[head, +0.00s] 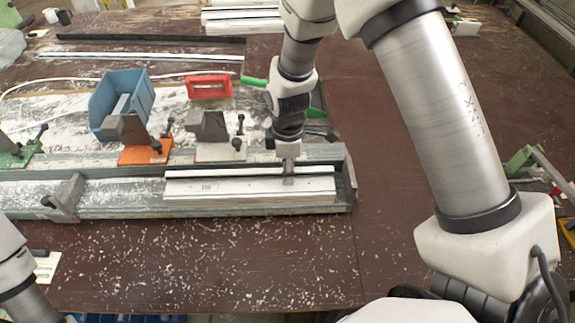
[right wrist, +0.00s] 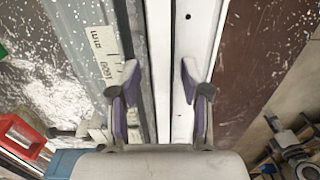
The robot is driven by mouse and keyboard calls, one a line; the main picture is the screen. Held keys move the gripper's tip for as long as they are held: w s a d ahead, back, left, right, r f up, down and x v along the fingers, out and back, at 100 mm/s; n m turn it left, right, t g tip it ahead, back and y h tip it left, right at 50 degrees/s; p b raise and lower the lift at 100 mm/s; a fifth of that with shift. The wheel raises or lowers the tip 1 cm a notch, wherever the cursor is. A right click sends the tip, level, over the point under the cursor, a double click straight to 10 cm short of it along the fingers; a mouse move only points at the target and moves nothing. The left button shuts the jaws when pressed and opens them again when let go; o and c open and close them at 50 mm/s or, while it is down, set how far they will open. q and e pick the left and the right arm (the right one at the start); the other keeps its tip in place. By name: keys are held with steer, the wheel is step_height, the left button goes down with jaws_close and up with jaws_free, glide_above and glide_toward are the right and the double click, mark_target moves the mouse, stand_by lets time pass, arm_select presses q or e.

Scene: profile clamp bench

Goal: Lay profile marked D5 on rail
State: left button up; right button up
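The white profile marked D5 (head: 235,189) lies lengthwise along the right part of the long grey rail (head: 110,203), its mark near its left end. In the right wrist view the white profile (right wrist: 157,60) runs up the picture beside the grey rail surface. My right gripper (head: 288,178) points down over the right half of the profile. In the right wrist view its two fingers (right wrist: 160,100) stand apart, with part of the profile between them. I cannot tell whether they touch it. At the lower left only a link of my left arm shows; its gripper is not in view.
Behind the rail stand an orange clamp (head: 146,152), a grey-white clamp (head: 215,140) and a green clamp (head: 22,153). A blue bin (head: 121,100) and a red frame (head: 209,87) stand farther back. The brown table (head: 200,265) in front holds scattered white chips and is mostly free.

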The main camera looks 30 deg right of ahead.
step_height(320, 180, up, 12)
stand_by(0.6)
